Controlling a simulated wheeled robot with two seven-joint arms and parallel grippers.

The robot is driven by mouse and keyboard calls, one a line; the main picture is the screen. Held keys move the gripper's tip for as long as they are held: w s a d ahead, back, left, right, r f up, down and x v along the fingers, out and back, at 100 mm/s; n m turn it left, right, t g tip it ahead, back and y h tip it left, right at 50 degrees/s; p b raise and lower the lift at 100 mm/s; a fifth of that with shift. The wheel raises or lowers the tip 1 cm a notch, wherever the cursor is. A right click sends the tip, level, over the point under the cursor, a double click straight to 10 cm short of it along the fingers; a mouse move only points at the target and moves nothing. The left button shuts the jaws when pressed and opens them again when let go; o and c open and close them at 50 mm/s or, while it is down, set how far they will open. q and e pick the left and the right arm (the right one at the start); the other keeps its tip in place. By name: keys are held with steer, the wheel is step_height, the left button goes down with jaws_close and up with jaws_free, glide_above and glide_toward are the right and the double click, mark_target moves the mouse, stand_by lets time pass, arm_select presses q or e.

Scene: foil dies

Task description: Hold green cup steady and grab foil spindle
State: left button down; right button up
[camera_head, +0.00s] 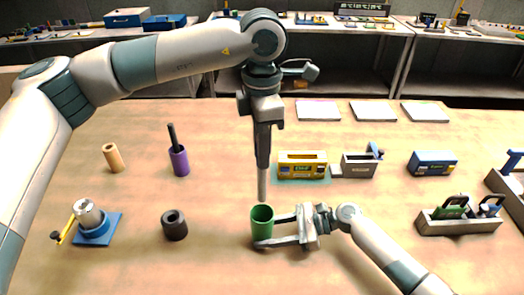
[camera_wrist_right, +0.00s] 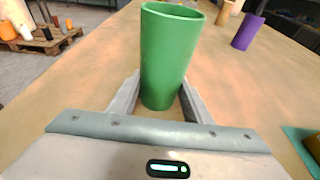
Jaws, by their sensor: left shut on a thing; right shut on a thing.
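The green cup (camera_head: 262,222) stands upright on the table at the lower middle, its mouth open upward. My right gripper (camera_head: 262,231) is shut around it from the right; the wrist view shows the cup (camera_wrist_right: 168,60) between the two fingers. My left gripper (camera_head: 263,155) points straight down above the cup. It is shut on a slim rod, apparently the foil spindle (camera_head: 262,186), whose lower end hangs just above the cup's mouth. The spindle's upper part is hidden by the fingers, and the gap to the cup's rim is hard to judge.
A purple cup (camera_head: 180,162) with a dark rod, a tan cylinder (camera_head: 113,158) and a dark hollow cylinder (camera_head: 174,226) stand left. A blue-based fixture (camera_head: 95,232) is at far left. A yellow box (camera_head: 302,166), grey fixture (camera_head: 360,166) and grey tray (camera_head: 458,221) are right.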

steer(key=o, duration=0.9)
steer(key=shift+d, duration=0.15)
steer(key=v, duration=1.1)
steer(key=shift+d+r, duration=0.15)
steer(key=shift+d, duration=0.25)
